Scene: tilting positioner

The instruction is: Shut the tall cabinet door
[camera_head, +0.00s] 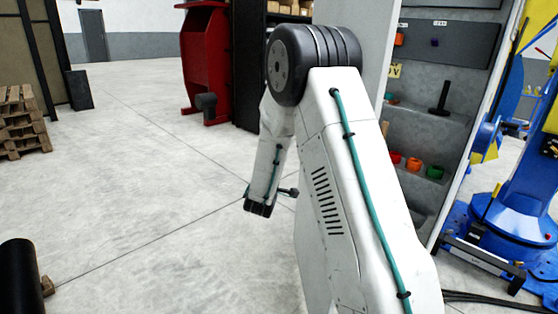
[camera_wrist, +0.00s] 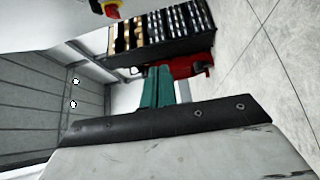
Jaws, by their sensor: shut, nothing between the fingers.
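The tall cabinet stands open at the right of the head view, its grey inside (camera_head: 450,75) showing shelves with small coloured bins. A pale upright panel (camera_head: 362,22) borders its left side, partly behind my arm; I cannot tell whether this is the door or the side wall. My gripper hangs low at the end of my arm, left of the cabinet, its fingers too small to make out there. In the wrist view, the teal fingers of my gripper (camera_wrist: 160,75) are together with nothing between them. No handle is clearly visible.
A red stand (camera_head: 205,55) and a dark shelf unit stand behind. A blue and yellow machine (camera_head: 520,195) is right of the cabinet. Pallets (camera_head: 22,120) lie far left, and a black cylinder (camera_head: 20,278) is near left. The left floor (camera_head: 150,190) is mostly clear.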

